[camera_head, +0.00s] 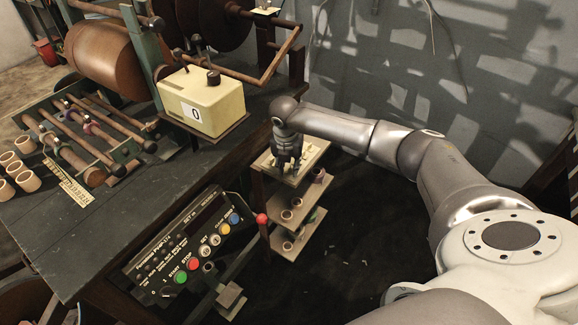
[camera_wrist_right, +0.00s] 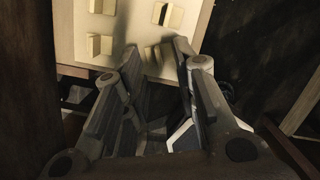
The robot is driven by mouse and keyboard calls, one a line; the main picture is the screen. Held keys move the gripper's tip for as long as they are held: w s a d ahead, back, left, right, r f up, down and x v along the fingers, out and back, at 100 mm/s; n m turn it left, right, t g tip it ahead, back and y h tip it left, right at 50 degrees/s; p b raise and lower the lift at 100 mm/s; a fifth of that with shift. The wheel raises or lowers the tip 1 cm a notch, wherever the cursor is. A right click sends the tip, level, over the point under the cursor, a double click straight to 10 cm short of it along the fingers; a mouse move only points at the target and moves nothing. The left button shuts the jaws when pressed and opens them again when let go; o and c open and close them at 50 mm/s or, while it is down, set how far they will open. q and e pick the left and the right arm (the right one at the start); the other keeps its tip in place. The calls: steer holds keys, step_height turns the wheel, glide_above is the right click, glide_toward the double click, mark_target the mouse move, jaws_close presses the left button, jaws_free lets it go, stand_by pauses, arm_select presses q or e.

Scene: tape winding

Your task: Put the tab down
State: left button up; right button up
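My right gripper (camera_head: 287,166) points down over the top board of a small wooden shelf stand (camera_head: 264,162). Several small cream tabs (camera_wrist_right: 98,44) stand on the pale top board (camera_wrist_right: 135,35), beyond the fingertips. One tab (camera_wrist_right: 172,15) sits beside a dark slot. I cannot tell what a pale patch low by the right-hand finger is. My left gripper is not in view.
The dark workbench (camera_head: 60,235) stands left of the stand, bearing a cream counter box (camera_head: 203,100) and rollers. A control panel (camera_head: 190,245) with coloured buttons is at its front. A red knob (camera_head: 262,218) is near the stand. Lower shelves hold small rings (camera_head: 287,215).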

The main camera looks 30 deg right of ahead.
step_height(320, 180, up, 11)
steer(key=s+a, duration=0.1)
steer(key=shift+s+a+f+p, duration=0.15)
steer(key=shift+s+a+p, duration=0.05)
steer(key=shift+p, duration=0.15)
stand_by(0.3)
